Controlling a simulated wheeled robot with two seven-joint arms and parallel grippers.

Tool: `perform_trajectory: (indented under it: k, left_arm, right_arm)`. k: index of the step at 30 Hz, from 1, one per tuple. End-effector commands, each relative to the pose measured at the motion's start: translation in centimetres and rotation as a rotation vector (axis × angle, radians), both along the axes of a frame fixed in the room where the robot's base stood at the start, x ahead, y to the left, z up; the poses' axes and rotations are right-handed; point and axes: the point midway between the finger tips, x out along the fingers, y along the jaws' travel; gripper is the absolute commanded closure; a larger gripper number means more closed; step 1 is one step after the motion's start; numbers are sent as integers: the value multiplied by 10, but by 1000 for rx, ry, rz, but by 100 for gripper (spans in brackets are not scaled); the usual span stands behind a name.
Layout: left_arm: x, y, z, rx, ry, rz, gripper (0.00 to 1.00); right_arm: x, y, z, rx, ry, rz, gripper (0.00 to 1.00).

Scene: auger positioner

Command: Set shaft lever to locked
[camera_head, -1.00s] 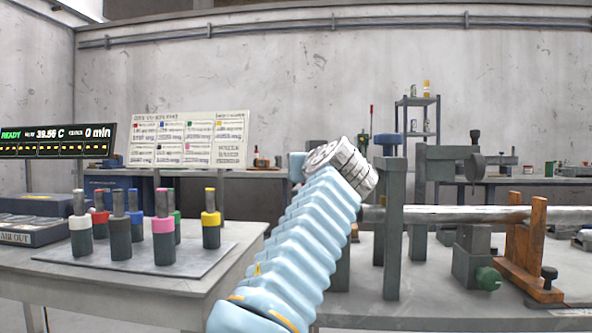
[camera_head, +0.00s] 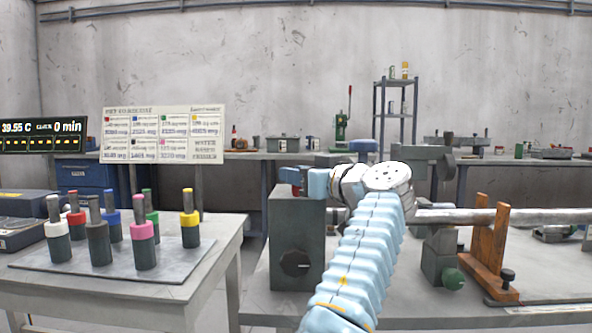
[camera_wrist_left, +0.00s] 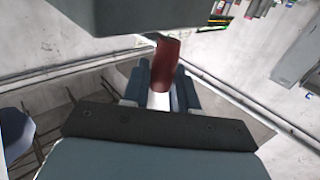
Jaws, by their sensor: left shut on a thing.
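My left arm reaches across the head view to the grey auger positioner housing (camera_head: 297,235), which carries a black knob on its front face. My left gripper (camera_head: 293,180) is at the top of this housing, pointing left. It is shut on a dark red lever grip, the shaft lever, which shows in the left wrist view (camera_wrist_left: 166,62) between the two blue-grey fingers. Only a little red shows beside the fingers in the head view. The lever's base is hidden, and I cannot read its setting. My right gripper is in neither view.
A steel shaft (camera_head: 540,217) runs right from the machine over an orange-brown stand (camera_head: 487,250). A green-knobbed block (camera_head: 440,262) stands below it. On the left table, several colour-banded cylinders stand on a grey plate (camera_head: 95,275). A sign board (camera_head: 163,134) stands behind.

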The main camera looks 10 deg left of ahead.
Motion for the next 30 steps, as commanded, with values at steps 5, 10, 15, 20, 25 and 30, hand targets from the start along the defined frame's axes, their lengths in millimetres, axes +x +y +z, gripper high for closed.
perform_trajectory:
  k: [5, 10, 15, 20, 25, 30]
  left_arm:
    - [0, 0, 1, 3, -3, -2, 100]
    - [0, 0, 1, 3, -3, -3, 63]
    - [0, 0, 1, 2, -2, -3, 52]
    - [0, 0, 1, 2, -1, -3, 52]
    - [-8, -11, 0, 2, -1, -4, 52]
    - [-32, -41, 0, 2, -3, -7, 52]
  right_arm:
    - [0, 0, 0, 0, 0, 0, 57]
    - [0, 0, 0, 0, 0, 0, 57]
    - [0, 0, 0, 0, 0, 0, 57]
    - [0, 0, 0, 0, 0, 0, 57]
    - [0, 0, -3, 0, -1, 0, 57]
    - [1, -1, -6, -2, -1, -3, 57]
